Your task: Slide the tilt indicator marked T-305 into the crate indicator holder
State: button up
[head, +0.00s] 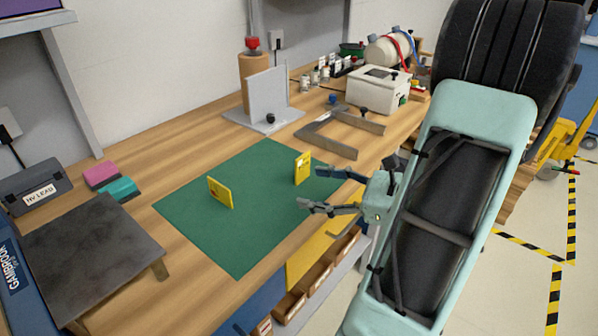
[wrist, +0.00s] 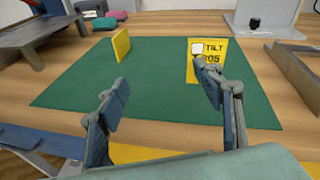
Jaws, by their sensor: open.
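A yellow upright plate (head: 302,168) stands on the green mat, close to my gripper. In the wrist view this plate (wrist: 193,70) faces me and reads "TILT" and "05"; my right finger hides part of the marking. A second yellow plate (head: 220,192) stands farther left on the mat; it shows obliquely in the wrist view (wrist: 121,44) and its marking cannot be read. My gripper (head: 309,188) is open and empty over the mat's right part, short of the marked plate. In the wrist view its fingers (wrist: 165,80) are spread apart. I cannot make out a crate indicator holder.
The green mat (head: 240,240) is otherwise clear. A grey angle plate (head: 265,95) and a metal square (head: 335,145) stand behind it. A dark slab on legs (head: 85,250) is at left, near pink and teal blocks (head: 118,189). Bins (head: 290,303) line the bench front.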

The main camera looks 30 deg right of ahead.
aim_at(304, 158)
jog(key=d+m+t, duration=0.1)
jog(key=d+m, duration=0.1)
jog(key=d+m+t+h, duration=0.1)
jog(key=d+m+t, duration=0.1)
jog(key=d, duration=0.1)
jog(key=shift+s+d+r+h+b, duration=0.1)
jog(key=shift+s+r+h+b, duration=0.1)
jog(key=shift+h+b, duration=0.15)
jog(key=shift+w+r, duration=0.1)
jog(key=shift+w, duration=0.2)
jog(key=x, duration=0.4)
jog(key=shift+w+r, duration=0.1)
jog(key=shift+w, duration=0.15)
jog(key=shift+d+r+b+x, duration=0.15)
jog(key=shift+b+x, duration=0.1)
jog(key=shift+x, duration=1.15)
jog(key=shift+d+r+b+x, duration=0.1)
jog(key=shift+b+x, duration=0.15)
jog(key=shift+x, duration=1.15)
jog(key=shift+w, duration=0.1)
jog(key=c, duration=1)
